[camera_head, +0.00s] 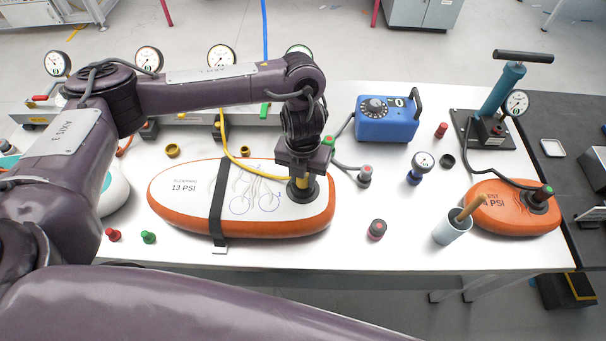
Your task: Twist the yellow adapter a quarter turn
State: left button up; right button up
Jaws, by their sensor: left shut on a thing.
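The yellow adapter (301,186) stands upright in the dark round valve at the right end of the larger orange-and-white inflatable board (180,210), which is marked 13 PSI. A yellow hose (240,160) runs to it from the bench at the back. My left gripper (299,176) reaches down from above and is shut on the adapter, hiding its upper part. How far the adapter is turned in the valve cannot be told. My right gripper is not in view.
A black strap (217,205) crosses the board. A blue dial box (387,120), a hand pump (500,95), a smaller orange board (505,220) and a grey cup (452,226) stand to the right. Red (113,235) and green (148,237) caps lie at the front left.

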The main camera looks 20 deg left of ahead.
pick_arm(q)
jog(key=o, duration=1)
jog(key=shift+r, duration=0.1)
